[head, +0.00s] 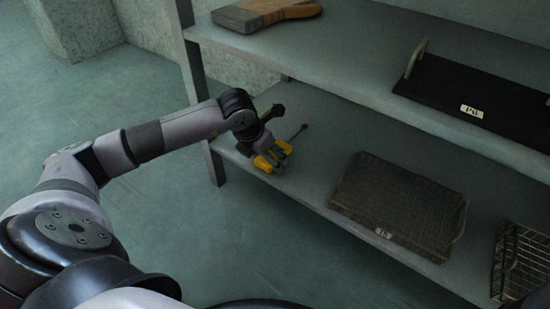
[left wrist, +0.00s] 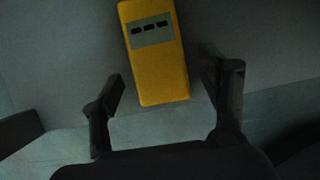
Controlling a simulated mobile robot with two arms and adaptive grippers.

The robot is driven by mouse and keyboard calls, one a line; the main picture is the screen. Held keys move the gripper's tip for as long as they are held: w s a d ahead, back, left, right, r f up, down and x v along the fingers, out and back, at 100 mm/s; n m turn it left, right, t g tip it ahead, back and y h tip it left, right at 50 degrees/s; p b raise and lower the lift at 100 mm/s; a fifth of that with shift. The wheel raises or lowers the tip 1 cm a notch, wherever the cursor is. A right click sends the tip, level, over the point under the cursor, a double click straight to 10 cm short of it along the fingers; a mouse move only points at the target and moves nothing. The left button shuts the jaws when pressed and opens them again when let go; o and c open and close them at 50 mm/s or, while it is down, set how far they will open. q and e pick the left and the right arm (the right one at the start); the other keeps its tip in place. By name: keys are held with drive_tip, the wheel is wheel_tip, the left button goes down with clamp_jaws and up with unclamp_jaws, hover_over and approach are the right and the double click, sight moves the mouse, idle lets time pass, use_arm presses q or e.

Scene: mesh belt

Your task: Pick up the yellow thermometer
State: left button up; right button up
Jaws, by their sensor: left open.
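The yellow thermometer (head: 263,164) lies on the lower shelf near its left end, partly hidden behind my left gripper in the head view. In the left wrist view the thermometer (left wrist: 162,75) is a yellow block with a grey panel bearing three dark marks. Its lower end lies between my left gripper's (left wrist: 163,76) two fingers, with a gap on each side. My left gripper (head: 270,150) is open and close to the thermometer in the head view. My right gripper is not in view.
A wire mesh basket (head: 346,204) with a label stands right of the thermometer on the lower shelf (head: 310,170). Another mesh basket (head: 505,262) is at the far right. The upper shelf (head: 350,50) overhangs behind, with a black tray (head: 440,82) and a wooden board (head: 245,18).

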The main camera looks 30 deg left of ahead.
use_arm(q)
drive_tip(key=shift+r, duration=0.1)
drive_tip(key=shift+c, duration=0.5)
drive_tip(key=c, duration=1.2)
